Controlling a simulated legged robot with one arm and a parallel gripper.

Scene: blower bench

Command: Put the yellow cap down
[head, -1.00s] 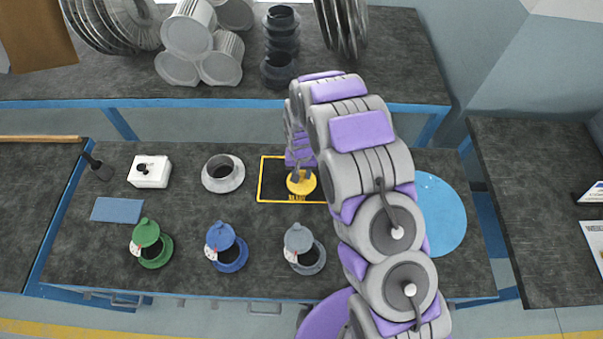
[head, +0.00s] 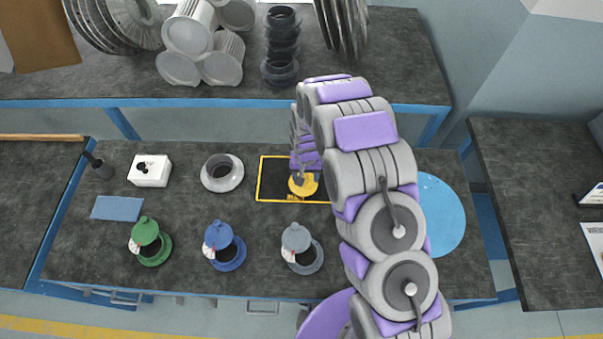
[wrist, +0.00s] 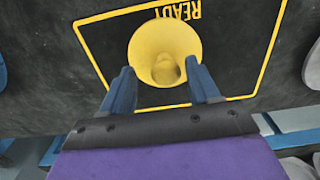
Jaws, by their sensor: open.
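The yellow cap (head: 304,187) sits inside the yellow-outlined rectangle (head: 262,180) on the dark bench, near the rectangle's front edge. In the wrist view the cap (wrist: 160,45) is a round yellow disc with a knob at its middle, beside the word READY. My gripper (head: 299,178) is just above and behind the cap in the head view. In the wrist view my gripper (wrist: 166,82) is open, with one finger on each side of the cap's near part. I cannot tell whether the fingers touch it.
Green (head: 150,243), blue (head: 225,246) and grey (head: 303,249) lidded flanges stand along the bench front. A blue disc (head: 440,215) lies right of my arm.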

